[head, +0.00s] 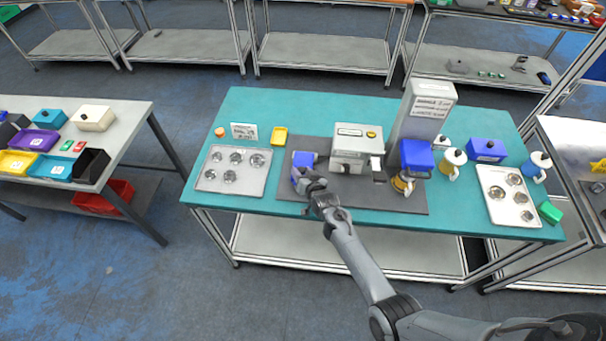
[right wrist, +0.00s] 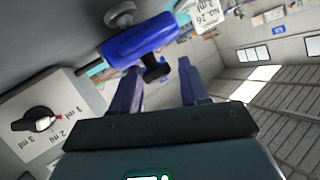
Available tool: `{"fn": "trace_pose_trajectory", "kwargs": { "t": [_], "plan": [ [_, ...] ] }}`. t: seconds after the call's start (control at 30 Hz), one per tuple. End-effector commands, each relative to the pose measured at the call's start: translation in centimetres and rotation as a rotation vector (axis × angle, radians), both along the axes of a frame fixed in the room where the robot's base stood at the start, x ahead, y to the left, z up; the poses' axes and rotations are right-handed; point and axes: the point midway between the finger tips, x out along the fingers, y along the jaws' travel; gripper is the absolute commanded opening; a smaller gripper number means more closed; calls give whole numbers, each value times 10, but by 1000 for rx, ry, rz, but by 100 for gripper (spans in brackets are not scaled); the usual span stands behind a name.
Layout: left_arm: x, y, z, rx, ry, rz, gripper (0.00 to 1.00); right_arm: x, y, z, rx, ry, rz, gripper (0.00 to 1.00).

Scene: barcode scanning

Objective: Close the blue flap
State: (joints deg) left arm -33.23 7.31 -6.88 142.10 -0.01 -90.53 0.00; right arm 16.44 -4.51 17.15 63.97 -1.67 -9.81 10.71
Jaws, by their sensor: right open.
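My right arm reaches up from the lower right in the head view. Its gripper (head: 301,173) is over the left part of the dark mat, left of the grey machine (head: 350,145). Small blue-violet parts show at its end; I cannot tell there where finger ends and object begins. A blue block (head: 417,156) sits on the tall grey machine (head: 431,100). Which blue part is the flap is unclear. My left gripper is out of view.
A metal tray with round cups (head: 209,181) is left of the mat (head: 400,201); another tray (head: 492,181) is at the right. White-and-yellow mugs and a blue box (head: 487,149) stand right of the tall machine. A dial (right wrist: 38,119) marked in ml is left in the wrist view.

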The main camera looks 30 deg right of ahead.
Motion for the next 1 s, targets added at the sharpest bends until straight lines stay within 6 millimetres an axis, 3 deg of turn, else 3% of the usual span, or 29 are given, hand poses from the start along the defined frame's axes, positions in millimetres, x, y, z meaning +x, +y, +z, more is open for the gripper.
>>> {"fn": "trace_pose_trajectory", "kwargs": {
  "t": [0.03,0.17,0.7,1.0],
  "plan": [
    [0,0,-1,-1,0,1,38,-8,-4,-15,5,30,-10,59],
    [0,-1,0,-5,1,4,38,-14,-3,-13,5,31,-11,59],
    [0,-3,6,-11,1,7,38,-76,13,24,2,9,-2,59],
    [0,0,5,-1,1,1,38,-97,18,37,1,2,1,59]
  ]
}}
